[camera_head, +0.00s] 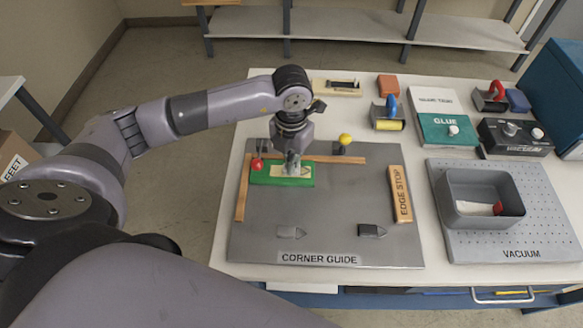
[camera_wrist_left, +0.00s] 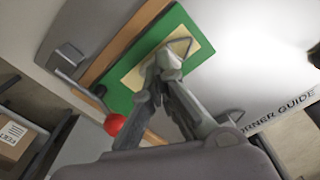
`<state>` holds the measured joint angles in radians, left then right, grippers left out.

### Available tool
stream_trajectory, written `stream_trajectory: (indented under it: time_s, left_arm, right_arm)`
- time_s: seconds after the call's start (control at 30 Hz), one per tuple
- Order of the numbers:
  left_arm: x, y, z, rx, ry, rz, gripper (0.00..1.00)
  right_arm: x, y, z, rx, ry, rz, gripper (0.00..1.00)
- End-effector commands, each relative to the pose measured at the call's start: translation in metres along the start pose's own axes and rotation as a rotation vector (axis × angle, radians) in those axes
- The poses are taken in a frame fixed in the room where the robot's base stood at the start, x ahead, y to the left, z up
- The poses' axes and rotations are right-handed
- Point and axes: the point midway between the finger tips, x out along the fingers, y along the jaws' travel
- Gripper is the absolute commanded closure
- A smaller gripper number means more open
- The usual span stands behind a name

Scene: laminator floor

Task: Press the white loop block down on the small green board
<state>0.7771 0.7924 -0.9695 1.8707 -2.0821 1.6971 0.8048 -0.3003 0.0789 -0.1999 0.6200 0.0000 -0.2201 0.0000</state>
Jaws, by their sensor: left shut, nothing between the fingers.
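The small green board (camera_head: 271,181) lies on the grey corner guide plate, inside the corner of the wooden strips; it also shows in the left wrist view (camera_wrist_left: 119,95). A pale cream-white piece (camera_wrist_left: 133,76), apparently the loop block, lies on the board with a thin grey loop outline at its far end. It shows only partly in the head view (camera_head: 304,172). My left gripper (camera_head: 292,166) points down over this piece, shut and empty, its tips (camera_wrist_left: 163,66) at the piece and hiding part of it. Whether they touch is unclear. My right gripper is out of view.
A red ball knob (camera_head: 257,164) stands by the board's left end, a yellow one (camera_head: 345,138) behind. The edge stop (camera_head: 399,194) is at the plate's right. A grey bin (camera_head: 480,222) sits on the vacuum plate.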

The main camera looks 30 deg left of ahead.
Motion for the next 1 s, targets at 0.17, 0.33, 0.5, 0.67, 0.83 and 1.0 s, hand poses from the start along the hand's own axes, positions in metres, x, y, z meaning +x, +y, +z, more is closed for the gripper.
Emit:
stream_trajectory:
  time_s: [0.17,0.33,0.5,0.67,0.83,1.0]
  left_arm:
    - [-0.006,0.0,-0.002,0.001,0.006,0.002,1.0]
    - [-0.018,0.0,-0.001,0.001,0.003,0.002,1.0]
    - [-0.029,0.0,-0.001,0.0,0.002,0.001,1.0]
    - [-0.038,0.0,0.0,0.0,0.002,0.0,1.0]
    - [-0.049,0.0,0.0,0.0,0.001,0.0,1.0]
    - [-0.059,0.0,0.0,0.0,0.001,0.001,1.0]
  right_arm:
    - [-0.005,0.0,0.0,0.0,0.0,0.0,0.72]
    - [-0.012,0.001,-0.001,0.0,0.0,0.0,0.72]
    - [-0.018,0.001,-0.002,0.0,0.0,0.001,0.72]
    - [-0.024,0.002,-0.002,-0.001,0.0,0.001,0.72]
    - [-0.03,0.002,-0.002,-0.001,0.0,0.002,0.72]
    - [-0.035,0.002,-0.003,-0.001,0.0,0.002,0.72]
